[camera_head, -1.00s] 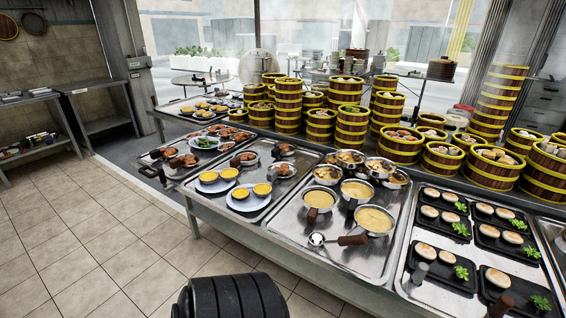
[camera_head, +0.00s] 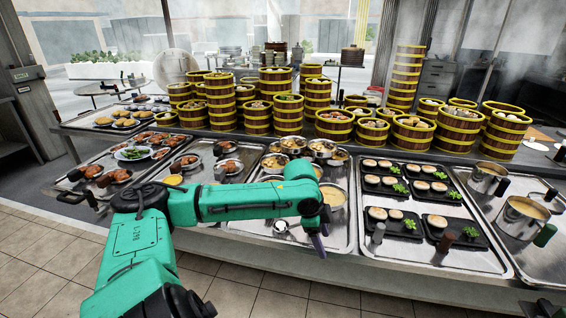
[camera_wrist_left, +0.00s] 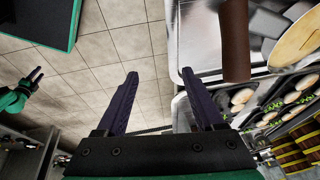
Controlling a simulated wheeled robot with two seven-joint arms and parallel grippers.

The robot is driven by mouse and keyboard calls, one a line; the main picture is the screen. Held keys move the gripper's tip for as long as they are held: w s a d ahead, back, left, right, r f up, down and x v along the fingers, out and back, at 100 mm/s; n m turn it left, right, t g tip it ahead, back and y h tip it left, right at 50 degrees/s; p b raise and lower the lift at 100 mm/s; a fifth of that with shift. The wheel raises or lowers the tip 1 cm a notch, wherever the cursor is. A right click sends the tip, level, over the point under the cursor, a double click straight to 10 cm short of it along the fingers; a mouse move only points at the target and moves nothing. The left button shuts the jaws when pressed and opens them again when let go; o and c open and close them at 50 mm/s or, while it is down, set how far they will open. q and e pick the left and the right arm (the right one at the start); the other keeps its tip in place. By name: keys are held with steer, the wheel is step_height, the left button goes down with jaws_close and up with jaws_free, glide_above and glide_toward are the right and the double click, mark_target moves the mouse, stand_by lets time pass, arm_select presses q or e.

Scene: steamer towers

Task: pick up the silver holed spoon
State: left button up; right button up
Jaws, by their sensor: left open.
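The silver holed spoon (camera_head: 281,226) lies on the steel tray at the front, its round silver head showing just left of my left gripper. Its brown handle is hidden behind my arm in the head view. My left gripper (camera_head: 321,238) points down at the tray, open and empty. In the left wrist view the open fingers (camera_wrist_left: 160,78) stand over floor at the tray edge. A brown handle (camera_wrist_left: 234,40) shows to their right, apart from them; I cannot tell for certain that it is the spoon's. A second green arm with a dark gripper (camera_wrist_left: 35,78) shows at the left.
Metal pots of yellow soup (camera_head: 332,196) stand close behind my gripper. Black trays with buns (camera_head: 447,232) are to the right. Stacked bamboo steamers (camera_head: 278,95) line the back. Tiled floor (camera_head: 290,285) lies in front of the counter.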

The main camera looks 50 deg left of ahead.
arm_select(q)
steer(key=a+r+n+t, duration=0.2)
steer(key=a+r, duration=0.6)
steer(key=r, duration=0.4)
steer(key=p+x, duration=0.1)
steer(key=x, duration=0.7)
steer(key=shift+w+a+f, duration=0.1)
steer(key=shift+w+f, duration=0.1)
steer(key=shift+w, duration=0.1)
steer(key=x, duration=0.2)
steer(key=p+x, duration=0.1)
steer(key=x, duration=0.1)
steer(key=a+x, duration=0.1)
steer(key=shift+d+f, duration=0.3)
steer(key=shift+f, duration=0.2)
steer(key=shift+r, duration=0.1)
jaws_close()
arm_select(e)
steer(key=shift+w+a+r, duration=0.1)
steer(key=shift+w+r, duration=0.1)
steer(key=shift+r, duration=1)
